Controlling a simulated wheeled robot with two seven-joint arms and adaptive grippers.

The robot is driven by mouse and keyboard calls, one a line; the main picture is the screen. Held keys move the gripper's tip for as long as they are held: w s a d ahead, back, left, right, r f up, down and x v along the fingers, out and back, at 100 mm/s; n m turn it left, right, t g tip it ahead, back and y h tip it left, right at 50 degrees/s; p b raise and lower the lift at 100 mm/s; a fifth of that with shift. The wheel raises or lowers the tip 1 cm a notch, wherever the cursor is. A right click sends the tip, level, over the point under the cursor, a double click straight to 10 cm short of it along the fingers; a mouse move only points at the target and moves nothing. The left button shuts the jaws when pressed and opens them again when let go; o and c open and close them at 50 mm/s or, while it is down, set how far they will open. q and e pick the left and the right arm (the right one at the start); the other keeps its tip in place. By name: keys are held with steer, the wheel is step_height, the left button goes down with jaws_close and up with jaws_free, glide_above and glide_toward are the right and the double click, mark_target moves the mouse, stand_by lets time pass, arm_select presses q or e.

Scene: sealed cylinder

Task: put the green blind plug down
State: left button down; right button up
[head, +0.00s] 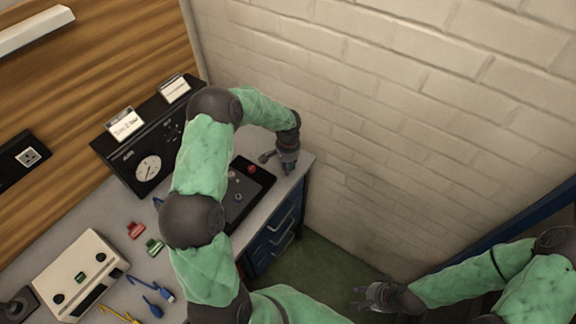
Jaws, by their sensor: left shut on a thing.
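My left gripper (287,165) is at the far right corner of the grey bench, just right of a black panel. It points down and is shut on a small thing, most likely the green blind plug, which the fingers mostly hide. I cannot tell whether that thing touches the bench. A green fitting (154,247) lies on the bench at the left, beside a red fitting (135,230). My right gripper (372,297) is away from the bench over the floor, with its fingers apart and nothing between them.
The black panel (262,178) has a red part and small fittings on it. A black gauge box (126,162) stands at the back. A beige box (84,262) and blue and yellow leads (150,307) are at the left. The brick wall is close to my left gripper.

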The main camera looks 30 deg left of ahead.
arm_select(q)
steer(key=shift+f, duration=0.35)
steer(key=c, duration=1)
jaws_free()
steer(key=shift+r, duration=0.15)
